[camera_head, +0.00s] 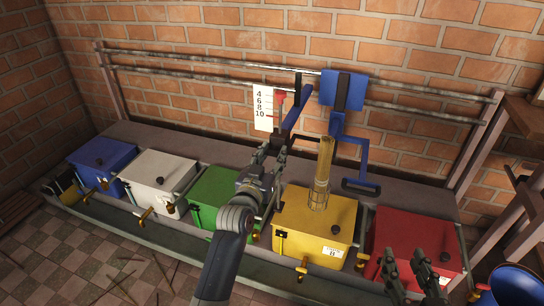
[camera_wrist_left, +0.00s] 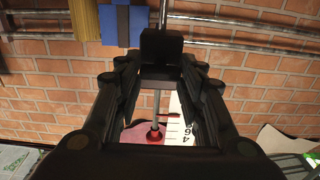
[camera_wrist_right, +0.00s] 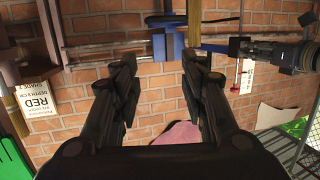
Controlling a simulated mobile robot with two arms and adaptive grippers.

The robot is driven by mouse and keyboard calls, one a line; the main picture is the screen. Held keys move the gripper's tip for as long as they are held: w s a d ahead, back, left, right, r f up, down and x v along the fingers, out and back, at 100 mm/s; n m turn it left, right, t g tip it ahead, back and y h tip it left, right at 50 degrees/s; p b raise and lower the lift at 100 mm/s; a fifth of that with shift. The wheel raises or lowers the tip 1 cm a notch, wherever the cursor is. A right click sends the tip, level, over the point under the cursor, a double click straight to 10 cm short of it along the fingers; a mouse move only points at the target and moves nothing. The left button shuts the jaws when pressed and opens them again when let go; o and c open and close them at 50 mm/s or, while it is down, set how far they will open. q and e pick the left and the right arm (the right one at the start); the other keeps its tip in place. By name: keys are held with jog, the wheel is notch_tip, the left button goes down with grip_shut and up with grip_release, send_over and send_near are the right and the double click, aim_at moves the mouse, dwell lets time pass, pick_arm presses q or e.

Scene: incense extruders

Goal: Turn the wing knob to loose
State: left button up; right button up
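A dark block (camera_wrist_left: 161,45) shows between the fingertips of my left gripper (camera_wrist_left: 160,65). A thin rod runs from it to a red round-ended part (camera_wrist_left: 154,135) beside the white number card. In the head view the red part (camera_head: 280,96) is next to the card (camera_head: 263,107). I cannot tell which part is the wing knob; no wing shape is clear. My left gripper (camera_head: 271,152) is below the card, fingers apart; contact with the block is unclear. The block also shows at that gripper's tip in the right wrist view (camera_wrist_right: 238,46). My right gripper (camera_head: 404,258) is open and empty over the red box.
Blue, white, green, yellow (camera_head: 312,220) and red (camera_head: 410,235) boxes stand in a row. A bundle of yellow sticks (camera_head: 323,165) rises from the yellow box. Metal rails (camera_head: 220,63) carry a blue bracket (camera_head: 343,90) behind. A wooden shelf stands at right.

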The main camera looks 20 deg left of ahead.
pick_arm(q)
jog(key=c, duration=0.3)
